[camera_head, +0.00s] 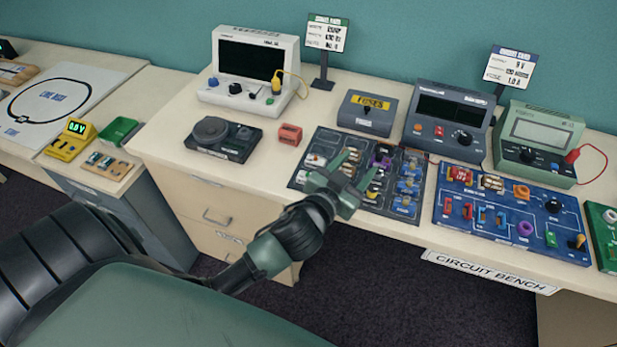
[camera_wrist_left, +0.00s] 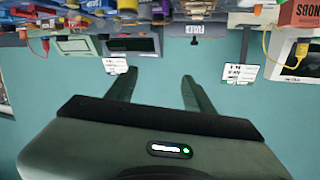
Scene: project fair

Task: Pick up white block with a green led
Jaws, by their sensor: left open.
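A dark parts tray (camera_head: 300,176) holds several small coloured parts on the bench. A small whitish part (camera_head: 315,160) lies at its left; I cannot tell whether it has a green LED. My left gripper (camera_head: 360,165) is open and empty, above the middle of the tray, hiding some parts. In the left wrist view, the gripper (camera_wrist_left: 158,84) shows two spread fingers with nothing between them, against the teal wall. My right gripper is not in view.
A blue circuit board (camera_head: 470,222) lies right of the tray. Behind stand a fuse box (camera_head: 367,122), a dark meter (camera_head: 447,137), a green meter (camera_head: 538,170) and a white instrument (camera_head: 249,90). A black dial unit (camera_head: 222,137) and red block (camera_head: 289,134) lie left.

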